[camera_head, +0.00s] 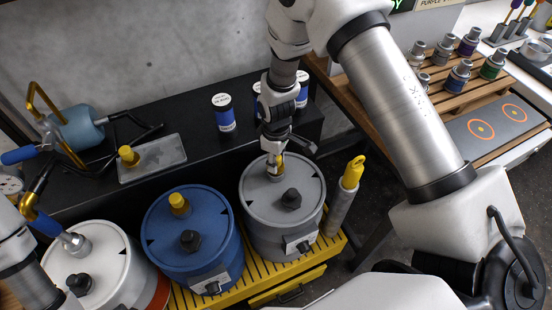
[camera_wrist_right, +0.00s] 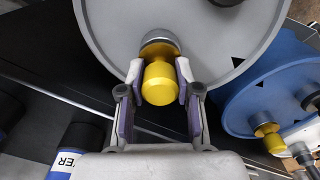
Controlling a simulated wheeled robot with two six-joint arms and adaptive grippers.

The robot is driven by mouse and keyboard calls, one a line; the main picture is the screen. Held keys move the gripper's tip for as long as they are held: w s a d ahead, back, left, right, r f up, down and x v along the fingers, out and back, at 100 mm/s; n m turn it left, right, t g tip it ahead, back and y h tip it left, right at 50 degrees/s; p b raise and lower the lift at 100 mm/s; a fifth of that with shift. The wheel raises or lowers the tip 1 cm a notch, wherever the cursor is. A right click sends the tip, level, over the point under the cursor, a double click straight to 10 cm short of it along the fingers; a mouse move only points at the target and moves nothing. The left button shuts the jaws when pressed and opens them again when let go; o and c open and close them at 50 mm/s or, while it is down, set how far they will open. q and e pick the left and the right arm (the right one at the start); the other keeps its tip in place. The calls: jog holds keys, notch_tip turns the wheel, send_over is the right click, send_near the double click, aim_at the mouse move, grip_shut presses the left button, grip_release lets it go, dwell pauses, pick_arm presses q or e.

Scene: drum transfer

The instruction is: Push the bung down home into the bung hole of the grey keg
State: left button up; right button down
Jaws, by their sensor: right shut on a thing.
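The grey keg (camera_head: 258,188) stands at the right end of the row of kegs, with a black cap on its lid. My right gripper (camera_head: 277,160) reaches down over the back of its lid. It is shut on the yellow bung (camera_wrist_right: 160,84), one finger on each side. The wrist view shows the bung directly at the grey metal collar of the bung hole (camera_wrist_right: 160,48). The bung hides most of the opening, so I cannot tell how deep it sits. My left gripper is not in view; only part of my left arm shows at lower left.
A blue keg (camera_head: 160,225) with its own yellow bung and a white keg (camera_head: 105,262) stand to the left. A yellow-topped grey cylinder (camera_head: 343,200) stands close at the right. Behind, a black bench holds a tray (camera_head: 165,160) with a yellow bung and several labelled cans.

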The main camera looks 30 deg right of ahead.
jog(key=shift+f, duration=0.15)
jog(key=shift+s+f+b, duration=0.1)
jog(key=shift+f+b, duration=0.2)
jog(key=shift+f, duration=0.25)
dwell(0.3)
jog(key=c, duration=0.7)
grip_release()
notch_tip(320, 180, up, 12)
jog(key=shift+f, duration=0.1)
